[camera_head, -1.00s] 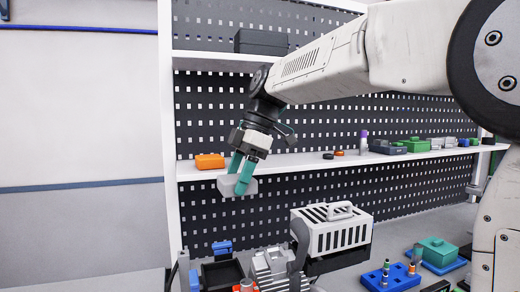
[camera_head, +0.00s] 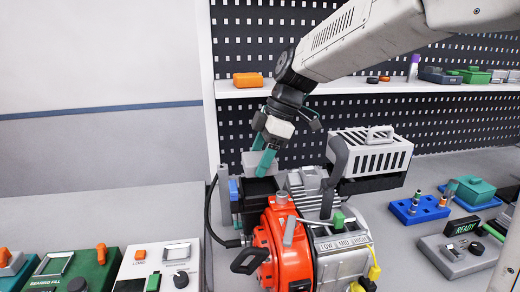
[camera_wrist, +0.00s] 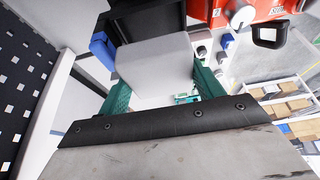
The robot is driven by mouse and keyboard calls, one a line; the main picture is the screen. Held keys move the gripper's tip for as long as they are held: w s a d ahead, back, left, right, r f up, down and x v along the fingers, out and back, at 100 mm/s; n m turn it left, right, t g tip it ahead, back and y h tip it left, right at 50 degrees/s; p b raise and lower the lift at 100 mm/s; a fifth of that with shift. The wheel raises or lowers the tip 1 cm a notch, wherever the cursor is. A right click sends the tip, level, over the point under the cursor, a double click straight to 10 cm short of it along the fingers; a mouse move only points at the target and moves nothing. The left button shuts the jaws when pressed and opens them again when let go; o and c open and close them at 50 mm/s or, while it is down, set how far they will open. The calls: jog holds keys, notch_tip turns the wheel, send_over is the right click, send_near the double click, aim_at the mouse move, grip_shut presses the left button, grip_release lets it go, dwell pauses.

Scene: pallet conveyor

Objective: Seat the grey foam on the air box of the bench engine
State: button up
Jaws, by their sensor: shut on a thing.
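My gripper (camera_head: 262,154), with teal fingers, is shut on the grey foam (camera_head: 252,163), a pale block that looks light grey in the wrist view (camera_wrist: 158,65). The foam is just above and behind the black air box (camera_head: 258,188), at the left end of the bench engine (camera_head: 285,240). In the wrist view the foam's far edge overlaps the near part of the dark box (camera_wrist: 145,20). I cannot tell whether foam and box touch. The engine has an orange-red housing and a ribbed grey block. One finger hides part of the foam in the head view.
A white slotted case with a handle (camera_head: 375,150) stands right of my gripper. A blue latch (camera_head: 234,190) and a grey post flank the box's left side. A shelf (camera_head: 350,87) runs behind. Bearing and switch boxes (camera_head: 155,268) lie at front left.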

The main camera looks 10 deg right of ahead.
send_over(256, 193)
jog(key=d, duration=0.1)
jog(key=shift+w+f, duration=0.15)
jog(key=shift+f, duration=1.05)
jog(key=shift+w+f, duration=0.1)
jog(key=shift+f, duration=1.05)
jog(key=shift+s+d+f, duration=0.2)
jog(key=shift+f, duration=0.55)
jog(key=o, duration=1)
jog(key=v, duration=0.8)
jog(key=shift+w+a, duration=0.25)
jog(key=shift+d+r, duration=0.15)
jog(key=shift+r, duration=0.5)
